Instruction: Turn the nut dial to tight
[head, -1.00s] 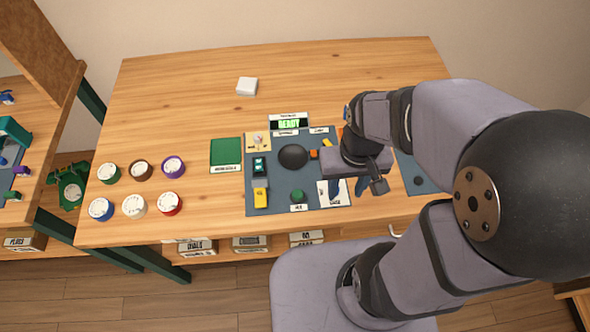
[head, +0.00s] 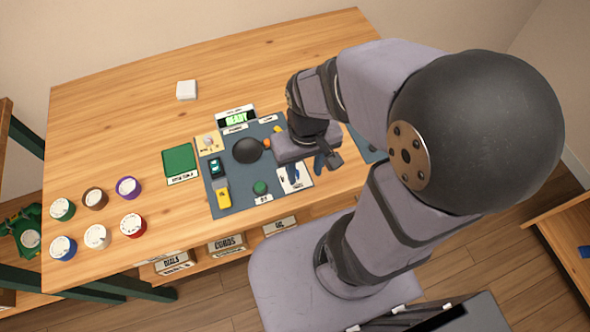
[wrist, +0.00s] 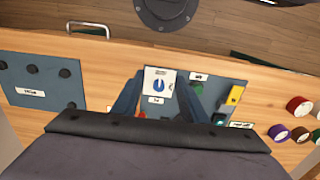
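A white card with a blue dial (wrist: 159,86) on it shows in the wrist view, between my fingers. I take it as the nut dial, but its label is too small to read. In the head view the white card (head: 303,184) sits at the front right of the grey-blue panel (head: 236,208), partly covered by my gripper. My gripper (head: 305,168) hangs above the card, its blue fingers apart and empty. In the wrist view my gripper (wrist: 161,80) is open, with one finger on each side of the card. Any contact with the dial cannot be told.
A green pad (head: 179,160) lies to the left. The back is mostly clear.

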